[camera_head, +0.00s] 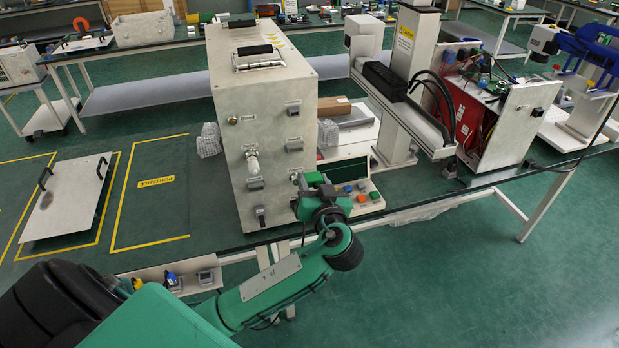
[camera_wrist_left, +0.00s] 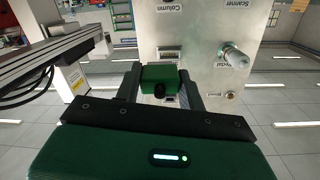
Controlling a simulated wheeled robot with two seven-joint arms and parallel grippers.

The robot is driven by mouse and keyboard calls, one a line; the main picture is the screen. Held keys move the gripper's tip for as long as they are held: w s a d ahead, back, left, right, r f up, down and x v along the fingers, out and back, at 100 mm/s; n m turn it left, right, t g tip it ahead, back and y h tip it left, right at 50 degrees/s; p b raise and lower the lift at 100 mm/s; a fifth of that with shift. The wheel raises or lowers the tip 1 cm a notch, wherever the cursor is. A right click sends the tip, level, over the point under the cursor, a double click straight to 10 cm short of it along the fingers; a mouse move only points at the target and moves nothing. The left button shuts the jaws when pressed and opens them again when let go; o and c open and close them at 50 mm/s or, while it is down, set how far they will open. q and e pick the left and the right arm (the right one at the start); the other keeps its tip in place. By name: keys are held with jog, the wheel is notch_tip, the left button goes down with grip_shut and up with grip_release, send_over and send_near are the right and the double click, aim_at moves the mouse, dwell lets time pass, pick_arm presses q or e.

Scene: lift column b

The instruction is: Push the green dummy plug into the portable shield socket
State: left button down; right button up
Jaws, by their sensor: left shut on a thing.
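My left gripper (camera_head: 322,196) is shut on the green dummy plug (camera_wrist_left: 159,74), a green block with a black knob, held between the two fingers in the left wrist view. In the head view it is at the right edge of the front of the pale cabinet (camera_head: 236,120). The cabinet panel (camera_wrist_left: 205,80) lies just beyond the plug and carries labelled sockets. One socket (camera_wrist_left: 171,54) shows past the plug; another holds a grey round connector (camera_wrist_left: 234,57). I cannot read which socket is the portable shield one. Whether the plug touches the panel is hidden. My right gripper is out of view.
A white column with a rail (camera_head: 405,90) and an open red unit (camera_head: 480,125) stand further right. A handled panel (camera_head: 68,197) lies at left. A small tray of connectors (camera_head: 180,278) hangs below the bench edge.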

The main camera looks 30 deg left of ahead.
aim_at(295, 148)
pick_arm(q)
jog(key=shift+s+a+r+n+y, duration=0.3)
jog(key=shift+s+a+r+y, duration=0.15)
jog(key=shift+r, duration=0.2)
jog(key=shift+d+f+b, duration=0.1)
jog(key=shift+f+b, duration=0.1)
jog(key=shift+b, duration=0.25)
jog(key=shift+w, duration=0.15)
jog(key=b+x, duration=0.1)
jog(key=x, duration=0.2)
jog(key=shift+w+a, duration=0.1)
jog(key=shift+a, duration=0.15)
jog(key=shift+b+x, duration=0.3)
jog(key=shift+x, duration=0.7)
jog(key=shift+r, duration=0.15)
jog(key=shift+w+a, duration=0.1)
jog(key=shift+a, duration=0.05)
